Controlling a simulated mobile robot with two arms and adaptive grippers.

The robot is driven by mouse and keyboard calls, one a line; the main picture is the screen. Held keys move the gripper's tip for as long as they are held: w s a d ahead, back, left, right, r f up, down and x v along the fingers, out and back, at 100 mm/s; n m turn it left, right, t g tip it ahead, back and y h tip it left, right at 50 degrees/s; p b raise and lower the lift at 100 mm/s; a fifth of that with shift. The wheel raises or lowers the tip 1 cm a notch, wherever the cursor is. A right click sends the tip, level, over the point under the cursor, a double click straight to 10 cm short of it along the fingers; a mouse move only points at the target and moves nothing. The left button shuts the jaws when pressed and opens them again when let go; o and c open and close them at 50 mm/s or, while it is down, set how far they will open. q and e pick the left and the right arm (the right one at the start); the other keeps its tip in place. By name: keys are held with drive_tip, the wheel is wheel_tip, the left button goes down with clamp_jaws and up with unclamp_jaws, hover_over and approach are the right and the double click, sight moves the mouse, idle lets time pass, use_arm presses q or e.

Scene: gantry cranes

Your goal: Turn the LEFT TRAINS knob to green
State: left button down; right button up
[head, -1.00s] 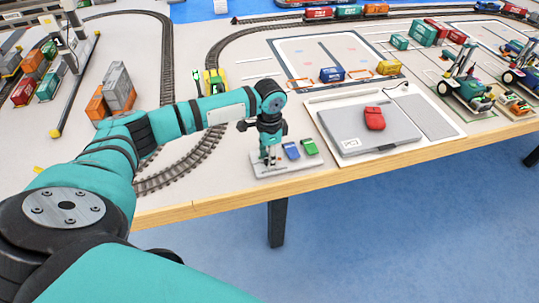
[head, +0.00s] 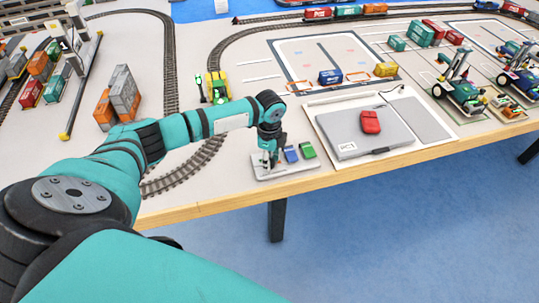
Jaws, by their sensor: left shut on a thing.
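A small light-grey control panel (head: 300,170) lies at the table's front edge. My left gripper (head: 269,162) points down over its left end, shut around what appears to be the LEFT TRAINS knob. The fingers hide nearly all of that knob, so I cannot see its colour setting. A blue piece (head: 290,154) and a green piece (head: 307,150) stand on the panel just right of the fingers. The panel's lettering is too small to read. My right gripper is not in view.
A grey laptop-like case (head: 365,136) with a red object (head: 370,122) on it lies right of the panel. Curved track (head: 185,170) runs left of the panel, under my left arm. A yellow-green train (head: 217,86) stands behind the arm.

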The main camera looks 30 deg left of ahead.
use_arm(q)
drive_tip(key=shift+m, duration=0.6)
drive_tip(key=c, duration=1)
unclamp_jaws()
drive_tip(key=shift+o, duration=0.2)
wheel_tip(320, 180, up, 12)
